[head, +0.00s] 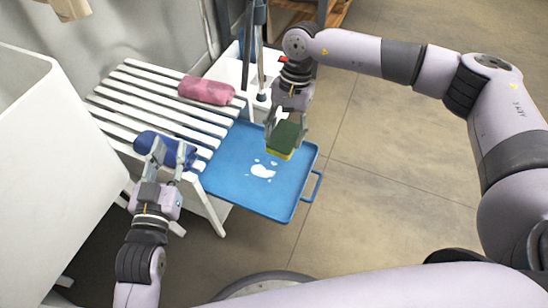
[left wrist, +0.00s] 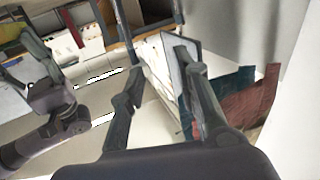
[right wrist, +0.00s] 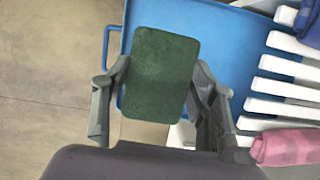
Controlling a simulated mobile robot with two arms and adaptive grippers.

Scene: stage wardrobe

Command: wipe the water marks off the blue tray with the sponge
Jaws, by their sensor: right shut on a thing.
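The blue tray (head: 225,183) has a handle at its right end and sits beside the slatted bench. White water marks (head: 262,171) show as a few blotches near its middle. The sponge (head: 284,138), green on top and yellow below, is in my right gripper (head: 289,119), over the tray's far right part; I cannot tell whether it touches. In the right wrist view the sponge's green face (right wrist: 160,75) is between the fingers, with the tray (right wrist: 235,60) behind. My left gripper (head: 170,147) is open in front of a blue roll (head: 148,143) on the bench.
The white slatted bench (head: 165,108) lies left of the tray, with a pink roll (head: 206,90) on its far part. A large white panel (head: 45,150) stands at the left. Bare floor (head: 400,150) is open to the right.

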